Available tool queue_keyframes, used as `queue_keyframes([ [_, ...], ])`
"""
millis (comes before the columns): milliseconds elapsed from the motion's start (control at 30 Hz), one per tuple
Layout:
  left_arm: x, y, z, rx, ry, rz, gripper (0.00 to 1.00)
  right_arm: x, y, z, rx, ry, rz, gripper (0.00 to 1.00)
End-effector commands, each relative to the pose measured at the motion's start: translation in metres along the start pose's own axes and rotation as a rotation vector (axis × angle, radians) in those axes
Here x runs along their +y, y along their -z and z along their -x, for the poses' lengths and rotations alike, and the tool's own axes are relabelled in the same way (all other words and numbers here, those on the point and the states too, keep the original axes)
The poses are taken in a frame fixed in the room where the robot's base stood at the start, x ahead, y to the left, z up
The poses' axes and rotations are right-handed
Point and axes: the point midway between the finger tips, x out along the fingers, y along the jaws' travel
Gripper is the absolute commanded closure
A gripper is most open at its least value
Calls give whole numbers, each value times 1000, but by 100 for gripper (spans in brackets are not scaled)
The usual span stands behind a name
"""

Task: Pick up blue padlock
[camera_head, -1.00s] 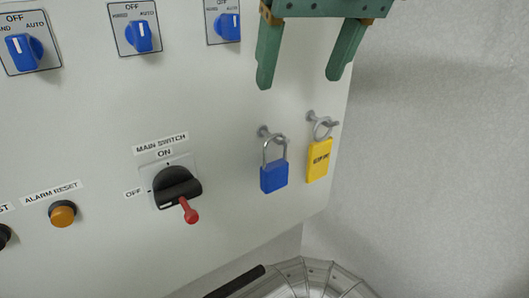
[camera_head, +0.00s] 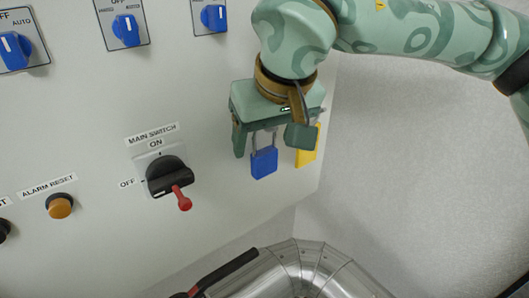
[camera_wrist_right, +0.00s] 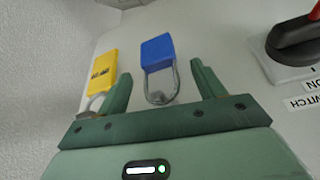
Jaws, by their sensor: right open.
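The blue padlock (camera_head: 264,162) hangs by its silver shackle on the grey panel, right of the main switch. My right gripper (camera_head: 270,147) is open in front of it, with one finger on each side of the shackle in the head view. The gripper body hides the padlock's hook and the shackle's top. In the right wrist view the padlock (camera_wrist_right: 157,50) appears upside down, its shackle between the two open fingers (camera_wrist_right: 160,80). I cannot tell whether a finger touches it. My left gripper is not in view.
Silver piping (camera_head: 300,272) lies below.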

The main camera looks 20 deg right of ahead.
Motion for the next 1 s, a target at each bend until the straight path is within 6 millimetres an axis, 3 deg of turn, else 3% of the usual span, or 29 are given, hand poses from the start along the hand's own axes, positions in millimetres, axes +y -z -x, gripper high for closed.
queue_keyframes([
  [300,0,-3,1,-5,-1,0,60,0,0,-8,1,0,0,34],
  [467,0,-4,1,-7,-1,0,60,0,0,-8,1,0,0,79],
  [833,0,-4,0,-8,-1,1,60,0,1,-6,2,0,0,81],
  [1000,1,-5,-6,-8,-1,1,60,0,7,7,5,0,-2,81],
])
